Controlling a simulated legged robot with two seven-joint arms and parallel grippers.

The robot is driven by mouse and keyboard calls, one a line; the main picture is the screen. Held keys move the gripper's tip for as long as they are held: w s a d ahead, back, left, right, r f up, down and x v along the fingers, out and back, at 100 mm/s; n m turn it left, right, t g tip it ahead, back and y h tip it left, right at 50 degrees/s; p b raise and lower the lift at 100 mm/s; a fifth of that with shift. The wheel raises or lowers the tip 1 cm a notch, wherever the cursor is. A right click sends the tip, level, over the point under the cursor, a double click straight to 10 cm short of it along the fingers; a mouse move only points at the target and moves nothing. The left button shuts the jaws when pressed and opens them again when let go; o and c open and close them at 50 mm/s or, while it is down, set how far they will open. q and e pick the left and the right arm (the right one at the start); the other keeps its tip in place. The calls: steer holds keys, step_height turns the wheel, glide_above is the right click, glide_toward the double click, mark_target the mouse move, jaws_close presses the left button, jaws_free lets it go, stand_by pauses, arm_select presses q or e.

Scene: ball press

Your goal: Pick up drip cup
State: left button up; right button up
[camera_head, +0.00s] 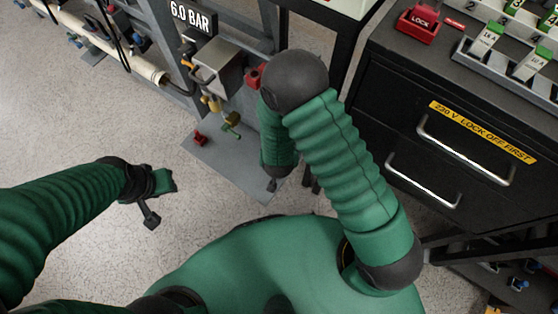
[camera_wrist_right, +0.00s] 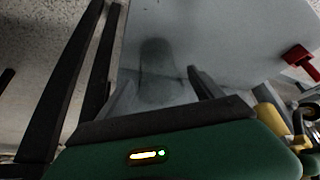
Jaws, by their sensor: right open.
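My right gripper (camera_head: 272,185) points down over a grey metal plate (camera_head: 225,165) on the floor in the head view. In the right wrist view the right gripper (camera_wrist_right: 165,86) is open, with its two dark fingers spread apart. A faint, greyish, see-through shape (camera_wrist_right: 160,72) with a rounded far end shows between them. It may be the drip cup, but I cannot tell it from a shadow or reflection. No clear cup shows in the head view, where my arm hides part of the plate. My left gripper (camera_head: 152,213) hangs over bare floor at the left; its opening is unclear.
A red piece (camera_head: 200,138) stands on the plate's left part. Brass fittings (camera_head: 212,104) with a green handle (camera_head: 231,121) hang above it, below a 6.0 BAR display (camera_head: 192,17). A black drawer cabinet (camera_head: 450,130) stands right. Black frame legs (camera_wrist_right: 80,80) stand close left in the wrist view.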

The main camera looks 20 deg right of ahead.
steer(key=shift+w+f, duration=0.1)
steer(key=shift+c, duration=0.6)
steer(key=c, duration=1.3)
steer(key=shift+c, duration=0.2)
